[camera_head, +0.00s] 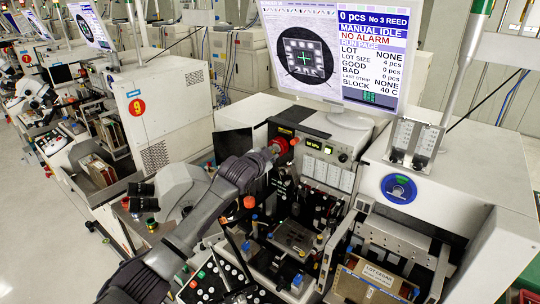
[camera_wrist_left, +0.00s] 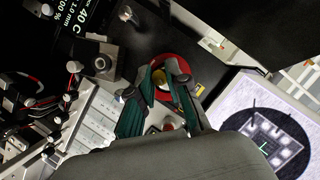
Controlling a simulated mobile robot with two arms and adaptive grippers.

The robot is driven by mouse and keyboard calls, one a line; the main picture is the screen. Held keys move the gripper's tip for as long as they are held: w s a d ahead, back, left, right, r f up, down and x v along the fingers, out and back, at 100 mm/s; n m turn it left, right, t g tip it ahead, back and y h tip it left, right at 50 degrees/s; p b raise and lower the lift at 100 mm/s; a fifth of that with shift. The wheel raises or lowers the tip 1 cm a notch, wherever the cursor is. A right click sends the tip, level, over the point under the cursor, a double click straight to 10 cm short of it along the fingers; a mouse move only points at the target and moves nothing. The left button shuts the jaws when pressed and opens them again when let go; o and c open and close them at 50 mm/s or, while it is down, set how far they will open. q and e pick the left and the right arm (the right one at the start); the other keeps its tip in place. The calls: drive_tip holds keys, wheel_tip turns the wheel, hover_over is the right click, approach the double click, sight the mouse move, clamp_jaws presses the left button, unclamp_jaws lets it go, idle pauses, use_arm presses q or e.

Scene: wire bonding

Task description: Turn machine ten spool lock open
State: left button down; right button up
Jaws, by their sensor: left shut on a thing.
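The spool lock is a red round knob (camera_head: 282,145) on the upper front of the machine, just left of the small green-lit display. In the left wrist view it shows as a red disc (camera_wrist_left: 180,65) with a gold-coloured centre (camera_wrist_left: 159,77). My left gripper (camera_head: 273,152) reaches up to it from the lower left. In the wrist view the fingers (camera_wrist_left: 162,80) stand on either side of the gold centre, shut on the lock. The fingers and wrist hide part of the knob. My right gripper is not in view.
A monitor (camera_head: 340,45) stands above the machine, close to the lock. The panel with the green-lit display (camera_head: 318,147) is right beside it. Fixtures and small knobs (camera_head: 295,237) crowd the deck below. A microscope (camera_head: 180,187) stands left of my arm. Machine 9 (camera_head: 150,100) is further left.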

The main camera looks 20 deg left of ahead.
use_arm(q)
drive_tip(key=n+g+h, duration=0.1)
drive_tip(key=n+h, duration=0.1)
drive_tip(key=n, duration=0.1)
drive_tip(key=shift+a+f+n, duration=0.1)
drive_tip(key=shift+n, duration=0.3)
idle(0.4)
drive_tip(key=c, duration=1.1)
unclamp_jaws()
drive_tip(key=shift+c, duration=0.2)
wheel_tip(320, 180, up, 10)
